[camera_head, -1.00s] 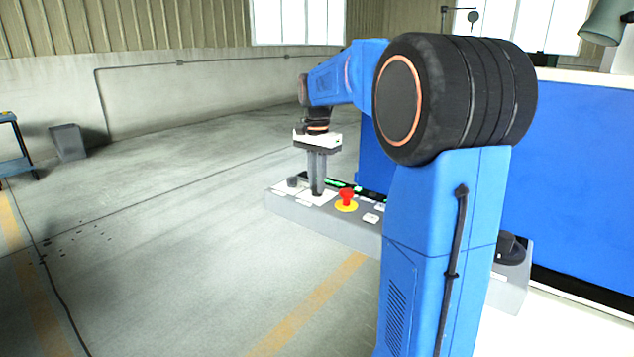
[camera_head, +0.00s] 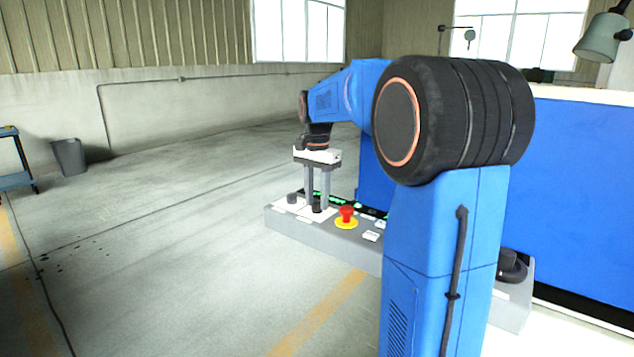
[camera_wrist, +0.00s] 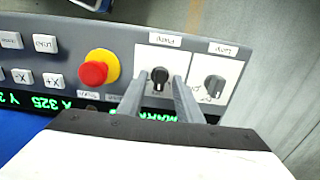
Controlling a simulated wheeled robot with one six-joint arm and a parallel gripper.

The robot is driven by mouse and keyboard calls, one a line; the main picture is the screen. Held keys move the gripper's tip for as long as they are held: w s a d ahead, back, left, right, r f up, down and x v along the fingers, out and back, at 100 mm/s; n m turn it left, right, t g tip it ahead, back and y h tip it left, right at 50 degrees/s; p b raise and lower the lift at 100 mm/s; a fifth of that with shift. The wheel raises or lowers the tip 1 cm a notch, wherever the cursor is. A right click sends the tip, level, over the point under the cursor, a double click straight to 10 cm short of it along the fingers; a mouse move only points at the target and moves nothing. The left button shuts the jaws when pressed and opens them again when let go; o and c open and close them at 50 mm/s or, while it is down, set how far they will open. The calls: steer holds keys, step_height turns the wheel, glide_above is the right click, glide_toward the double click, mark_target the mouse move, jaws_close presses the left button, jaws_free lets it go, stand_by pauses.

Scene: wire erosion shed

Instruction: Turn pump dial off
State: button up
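The pump dial (camera_wrist: 160,75) is a small black knob on a white plate, its label upside down in the wrist view. It shows a light mark, roughly upright there; its exact setting is hard to read. In the head view the dial (camera_head: 317,209) sits on the grey control panel (camera_head: 325,235). My gripper (camera_head: 317,206) points down over it, with its two grey fingers apart. In the wrist view my gripper (camera_wrist: 159,80) is open, one finger on each side of the dial, with gaps visible between fingers and knob.
A second, grey dial (camera_wrist: 214,88) sits close to the right finger in the wrist view. A red emergency stop button (camera_wrist: 93,73) on a yellow base lies to the left. White keys (camera_wrist: 45,43) and a green display (camera_wrist: 40,104) share the panel. Floor beyond the panel is clear.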

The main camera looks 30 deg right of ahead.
mark_target(317, 202)
step_height(317, 202, up, 17)
stand_by(0.5)
stand_by(0.4)
steer(key=s+a+f+n+t, duration=0.1)
steer(key=s+a+f+n, duration=0.3)
steer(key=s+f, duration=0.5)
steer(key=s+a+f+n+t, duration=0.2)
steer(key=s+a+f+n, duration=0.3)
steer(key=s+a+f, duration=0.2)
steer(key=s+a+f+n+t, duration=0.1)
steer(key=s+a+f+n, duration=0.4)
steer(key=s+f, duration=0.6)
steer(key=s, duration=0.3)
steer(key=shift+a+f+t, duration=0.35)
steer(key=shift+f+t, duration=0.05)
